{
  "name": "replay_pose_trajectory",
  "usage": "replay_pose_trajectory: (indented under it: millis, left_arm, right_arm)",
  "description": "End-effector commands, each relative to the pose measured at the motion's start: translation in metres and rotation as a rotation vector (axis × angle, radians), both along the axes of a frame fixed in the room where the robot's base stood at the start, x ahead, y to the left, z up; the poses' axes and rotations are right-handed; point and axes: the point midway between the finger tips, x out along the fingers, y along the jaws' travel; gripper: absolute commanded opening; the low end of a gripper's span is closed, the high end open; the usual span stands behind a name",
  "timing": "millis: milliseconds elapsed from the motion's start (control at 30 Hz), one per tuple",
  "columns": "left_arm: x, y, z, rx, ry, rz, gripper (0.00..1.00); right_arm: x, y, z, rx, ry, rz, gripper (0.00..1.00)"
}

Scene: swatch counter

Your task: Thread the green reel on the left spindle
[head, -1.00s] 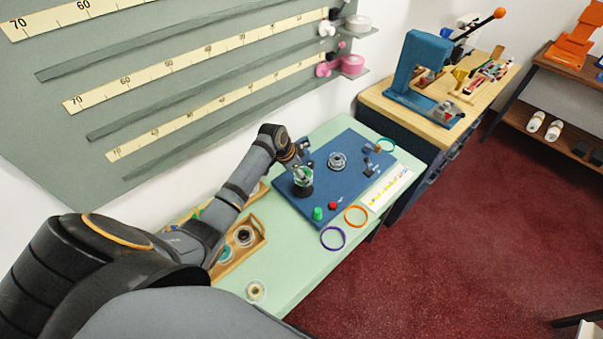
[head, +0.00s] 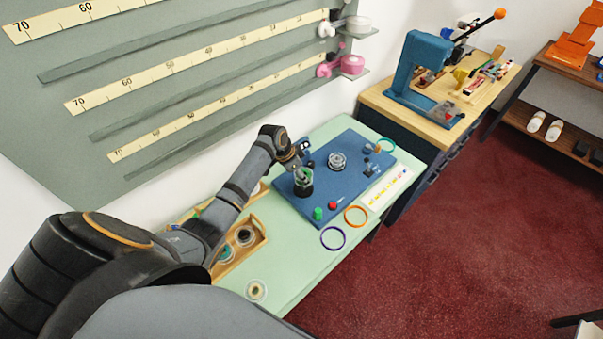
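That reel stands at the left position of the board, apparently around the left spindle, whose post I cannot make out. The gripper is small here, and I cannot tell whether its fingers are apart or touching the reel. A clear reel (head: 337,161) sits at the board's middle position. My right gripper is not in view.
A wooden tray (head: 262,236) with reels lies partly behind my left arm. A pale reel (head: 256,290) lies near the table's front. A purple ring (head: 333,248) and orange ring (head: 345,217) lie beside the board. Green and red knobs stand on the board's front corner.

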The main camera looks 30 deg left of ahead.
Motion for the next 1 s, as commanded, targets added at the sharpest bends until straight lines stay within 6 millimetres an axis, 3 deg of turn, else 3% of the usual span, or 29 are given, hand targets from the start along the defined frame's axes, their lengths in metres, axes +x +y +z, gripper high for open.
replay_pose_trajectory:
  millis: [700,967,1000]
  left_arm:
    - [0.0,0.0,-0.025,0.0,0.0,0.0,0.3]
    - [0.0,0.0,-0.025,0.0,0.0,0.0,0.3]
    - [0.0,0.0,-0.025,0.0,0.0,0.0,0.63]
  right_arm:
    - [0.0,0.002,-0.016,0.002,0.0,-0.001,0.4]
    - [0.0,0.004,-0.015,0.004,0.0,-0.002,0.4]
    - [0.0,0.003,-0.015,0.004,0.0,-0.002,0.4]
